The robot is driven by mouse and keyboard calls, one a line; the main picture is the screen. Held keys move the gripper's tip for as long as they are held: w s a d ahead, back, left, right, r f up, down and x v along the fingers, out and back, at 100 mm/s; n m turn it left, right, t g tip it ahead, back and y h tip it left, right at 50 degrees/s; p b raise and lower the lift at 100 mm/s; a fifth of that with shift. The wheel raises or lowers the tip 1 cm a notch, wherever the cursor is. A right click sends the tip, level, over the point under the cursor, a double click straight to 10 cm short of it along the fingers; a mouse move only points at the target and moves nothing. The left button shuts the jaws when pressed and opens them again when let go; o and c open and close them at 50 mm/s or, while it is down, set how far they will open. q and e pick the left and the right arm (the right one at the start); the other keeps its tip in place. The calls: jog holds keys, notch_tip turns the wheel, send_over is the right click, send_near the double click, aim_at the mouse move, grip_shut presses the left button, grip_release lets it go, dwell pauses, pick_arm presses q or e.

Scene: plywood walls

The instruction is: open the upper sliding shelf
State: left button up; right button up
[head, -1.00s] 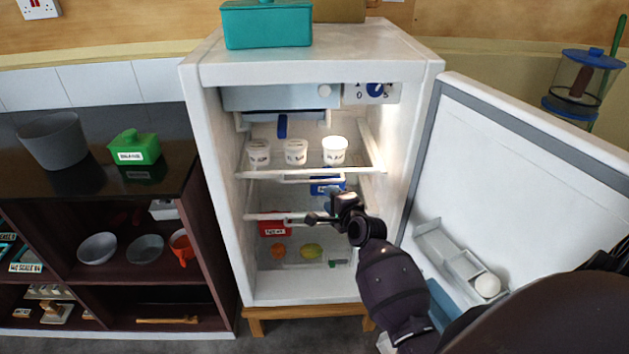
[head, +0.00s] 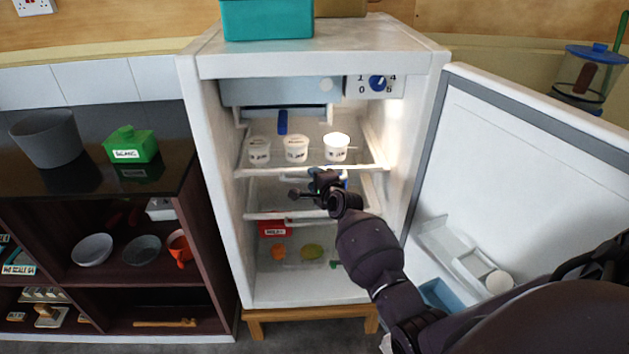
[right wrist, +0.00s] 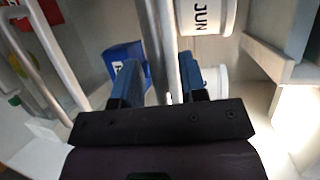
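The upper sliding shelf (head: 262,173) is in the open fridge, pushed in, with a white front rail. Several white tubs stand on it, one of them (head: 336,148) at the right. My right gripper (head: 314,187) is in front of the shelf's front edge, just below the tubs. In the right wrist view its two fingers (right wrist: 172,85) are apart, with the pale rail (right wrist: 158,45) passing between them. I cannot tell whether they touch it. The gripper hides part of the rail. My left gripper is not in view.
The lower shelf (head: 262,215) is below, with a red box (head: 275,229) and fruit beneath it. The fridge door (head: 510,170) stands open at the right. A dark cabinet (head: 215,240) stands close on the left.

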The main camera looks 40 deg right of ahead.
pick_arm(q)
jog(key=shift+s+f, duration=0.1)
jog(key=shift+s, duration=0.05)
pick_arm(e)
grip_shut()
dwell(0.4)
